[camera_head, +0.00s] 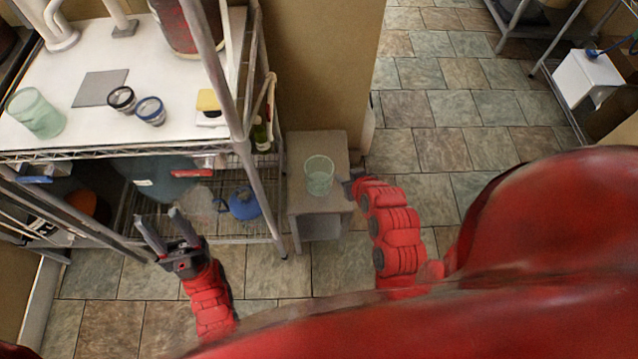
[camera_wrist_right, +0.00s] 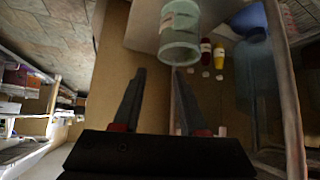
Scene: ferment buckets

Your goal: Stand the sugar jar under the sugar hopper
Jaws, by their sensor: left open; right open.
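A clear greenish glass jar (camera_head: 319,176) stands upright on a small grey stool (camera_head: 300,222). A second pale green jar (camera_head: 36,113) is on the white worktop at the left; I cannot tell which is the sugar jar. My right gripper (camera_head: 350,186) is beside the stool jar, its fingers mostly hidden in the head view. In the right wrist view, its open, empty fingers (camera_wrist_right: 160,75) point toward a clear jar (camera_wrist_right: 180,40), with nothing between them. My left gripper (camera_head: 164,227) is open and empty in front of the shelf rack. I cannot clearly identify the sugar hopper.
The white worktop (camera_head: 60,75) holds a grey mat (camera_head: 100,88), two small dark-rimmed cups (camera_head: 151,110) and a large red-brown vessel (camera_head: 186,27). A metal rack post (camera_head: 215,70) stands at its edge. A blue kettle-like object (camera_head: 243,203) sits below. Tiled floor (camera_head: 450,120) is clear at right.

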